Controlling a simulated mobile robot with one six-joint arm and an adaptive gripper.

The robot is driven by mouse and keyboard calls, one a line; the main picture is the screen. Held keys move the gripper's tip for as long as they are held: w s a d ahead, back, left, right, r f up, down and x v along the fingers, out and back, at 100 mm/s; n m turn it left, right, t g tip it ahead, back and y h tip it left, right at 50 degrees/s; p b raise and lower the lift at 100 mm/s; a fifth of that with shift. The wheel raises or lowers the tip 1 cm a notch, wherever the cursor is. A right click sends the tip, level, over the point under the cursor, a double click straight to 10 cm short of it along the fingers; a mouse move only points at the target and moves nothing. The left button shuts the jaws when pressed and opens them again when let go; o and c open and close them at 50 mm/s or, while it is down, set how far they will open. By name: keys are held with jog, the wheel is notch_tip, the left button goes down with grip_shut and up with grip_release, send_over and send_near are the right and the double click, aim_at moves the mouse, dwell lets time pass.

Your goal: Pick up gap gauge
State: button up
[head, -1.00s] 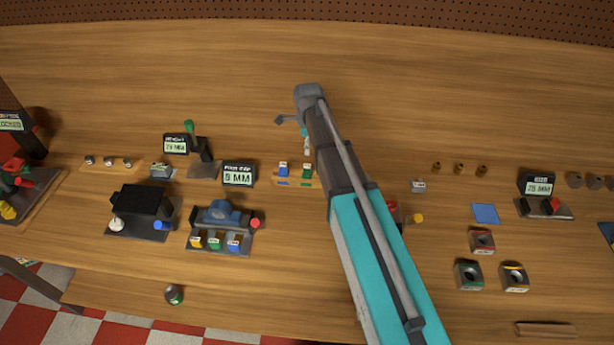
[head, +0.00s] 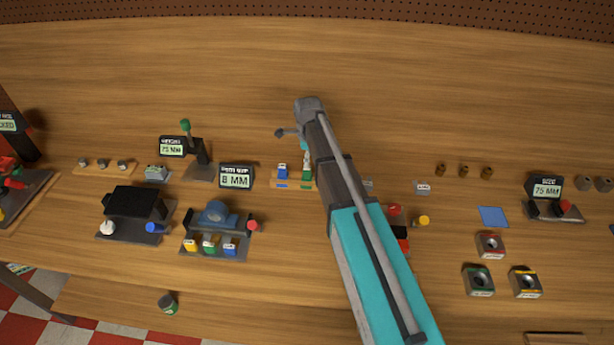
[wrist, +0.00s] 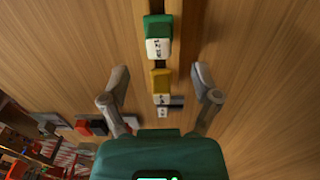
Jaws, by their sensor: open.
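In the wrist view, a green piece (wrist: 158,27) and a yellow piece (wrist: 160,80), each with a white label, sit in line on a wooden rack (wrist: 174,10). The pictures do not show clearly which piece is the gap gauge. My gripper (wrist: 160,82) is open, with its fingers on either side of the yellow piece and apart from it. In the head view, a blue piece (head: 283,171) and a green piece (head: 307,173) show on the rack under my arm's end. My arm hides the rack's right part.
An 8 MM display (head: 236,177) and a fixture with coloured blocks (head: 215,240) stand left of the rack. A black device (head: 135,204) is farther left. Right of my arm are a yellow knob (head: 422,221), a blue pad (head: 493,216) and several square blocks (head: 478,280). The bench behind is clear.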

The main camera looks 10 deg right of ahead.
jog(key=shift+f, duration=0.15)
jog(key=shift+a+f+b, duration=0.15)
jog(key=shift+f+b, duration=2.3)
jog(key=shift+b, duration=0.15)
grip_shut()
jog(key=shift+r, duration=0.2)
notch_tip(320, 180, up, 2)
jog(key=p, duration=0.2)
jog(key=shift+r+p, duration=0.1)
jog(key=shift+p, duration=0.2)
jog(key=s+d+r+p, duration=0.1)
jog(key=s+r+p, duration=0.9)
jog(key=s, duration=0.4)
jog(key=shift+d+r, duration=0.25)
jog(key=shift+d, duration=0.05)
